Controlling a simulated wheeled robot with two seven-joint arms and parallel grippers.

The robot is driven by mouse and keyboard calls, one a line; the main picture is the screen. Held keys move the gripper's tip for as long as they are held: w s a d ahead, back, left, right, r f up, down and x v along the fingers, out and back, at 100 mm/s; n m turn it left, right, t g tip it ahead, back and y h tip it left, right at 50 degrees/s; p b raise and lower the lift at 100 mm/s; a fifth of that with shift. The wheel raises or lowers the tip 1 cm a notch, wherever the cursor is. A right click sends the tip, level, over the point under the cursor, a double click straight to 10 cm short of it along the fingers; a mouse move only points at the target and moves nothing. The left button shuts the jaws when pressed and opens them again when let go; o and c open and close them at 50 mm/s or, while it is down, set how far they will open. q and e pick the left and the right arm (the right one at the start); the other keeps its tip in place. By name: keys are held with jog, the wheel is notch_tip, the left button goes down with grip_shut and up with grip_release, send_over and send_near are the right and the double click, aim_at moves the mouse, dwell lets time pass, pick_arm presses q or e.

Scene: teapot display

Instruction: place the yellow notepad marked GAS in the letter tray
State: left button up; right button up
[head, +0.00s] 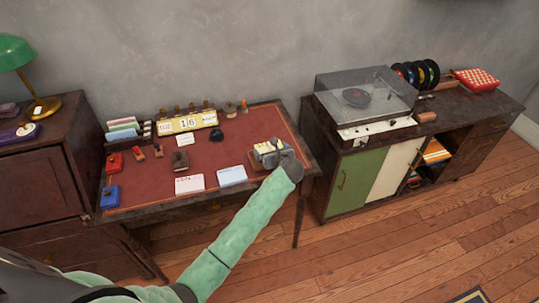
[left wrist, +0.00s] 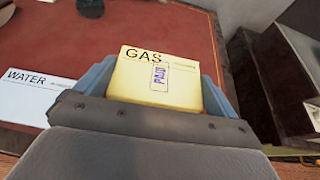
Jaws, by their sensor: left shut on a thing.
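The yellow notepad marked GAS (left wrist: 150,88) fills the middle of the left wrist view, with a blue PAID mark on its face. My left gripper (head: 270,150) is shut on it, with a finger at each side of the pad. In the head view it is over the right part of the red desk top; the gripper partly hides the pad (head: 266,147). I cannot tell how high it is above the surface. A holder with green and white papers (head: 123,129) stands at the desk's back left; I cannot tell whether it is the letter tray. My right gripper is not in view.
The white WATER pad (left wrist: 35,98) lies left of my gripper; a red-lettered card (head: 189,185) lies farther left. A yellow calendar (head: 187,123), stamps (head: 109,197) and small items occupy the desk's left and back. A record player (head: 365,100) stands on the right cabinet.

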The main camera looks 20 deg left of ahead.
pick_arm(q)
jog(key=shift+w+a+f, duration=0.3)
jog(key=shift+a+f, duration=0.1)
jog(key=shift+a, duration=0.05)
jog(key=shift+f+p, duration=0.75)
jog(key=shift+f, duration=1.2)
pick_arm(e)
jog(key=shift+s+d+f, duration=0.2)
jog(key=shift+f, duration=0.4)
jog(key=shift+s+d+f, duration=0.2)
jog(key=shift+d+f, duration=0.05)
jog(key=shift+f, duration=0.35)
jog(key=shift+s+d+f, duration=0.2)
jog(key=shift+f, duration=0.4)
pick_arm(q)
jog(key=shift+f, duration=0.1)
jog(key=o, duration=0.6)
jog(key=shift+s+f, duration=0.1)
jog(key=shift+f, duration=0.05)
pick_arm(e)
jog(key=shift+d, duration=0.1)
pick_arm(q)
jog(key=shift+o, duration=0.2)
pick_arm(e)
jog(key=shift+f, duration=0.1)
